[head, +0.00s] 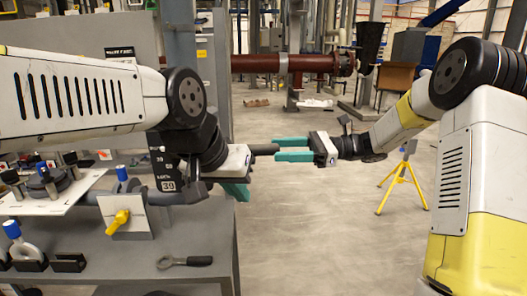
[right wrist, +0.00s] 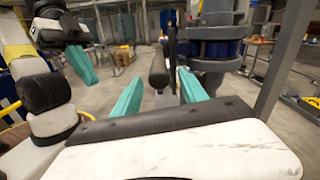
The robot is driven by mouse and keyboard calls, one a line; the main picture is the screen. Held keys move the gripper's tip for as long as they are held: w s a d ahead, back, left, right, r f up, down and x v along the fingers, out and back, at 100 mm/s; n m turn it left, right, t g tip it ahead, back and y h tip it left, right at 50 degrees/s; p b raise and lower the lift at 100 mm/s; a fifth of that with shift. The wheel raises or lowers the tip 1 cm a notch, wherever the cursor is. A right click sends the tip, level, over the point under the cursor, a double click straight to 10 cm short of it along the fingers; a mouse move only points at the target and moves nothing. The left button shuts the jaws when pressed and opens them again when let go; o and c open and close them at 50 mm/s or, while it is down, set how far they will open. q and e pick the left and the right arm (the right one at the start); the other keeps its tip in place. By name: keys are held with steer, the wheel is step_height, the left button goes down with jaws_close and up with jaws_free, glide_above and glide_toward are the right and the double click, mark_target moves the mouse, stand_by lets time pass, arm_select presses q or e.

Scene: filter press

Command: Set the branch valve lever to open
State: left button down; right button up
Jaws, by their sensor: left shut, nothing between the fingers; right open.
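A black cylindrical grip, which looks like the end of the branch valve lever (head: 264,149), sticks out to the right from behind my left wrist in the head view. Its other end is hidden there. In the right wrist view the black grip (right wrist: 158,70) shows between the teal fingers. My right gripper (head: 280,149) is open, with its fingertips one on either side of the grip's end. I cannot tell whether they touch it. My left gripper (head: 236,190) is shut and empty, below and left of the grip; it also shows in the right wrist view (right wrist: 82,64).
A grey bench (head: 190,245) at the left carries a yellow handle (head: 118,222), a loose wrench (head: 184,262) and blue-capped fittings. A dark red pipe (head: 300,63) crosses behind. A yellow stand (head: 404,178) is at the right. The middle floor is clear.

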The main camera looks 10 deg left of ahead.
mark_target(258, 151)
steer(key=x, duration=0.6)
steer(key=shift+s+a, duration=0.15)
steer(key=shift+a, duration=0.2)
jaws_close()
stand_by(1.1)
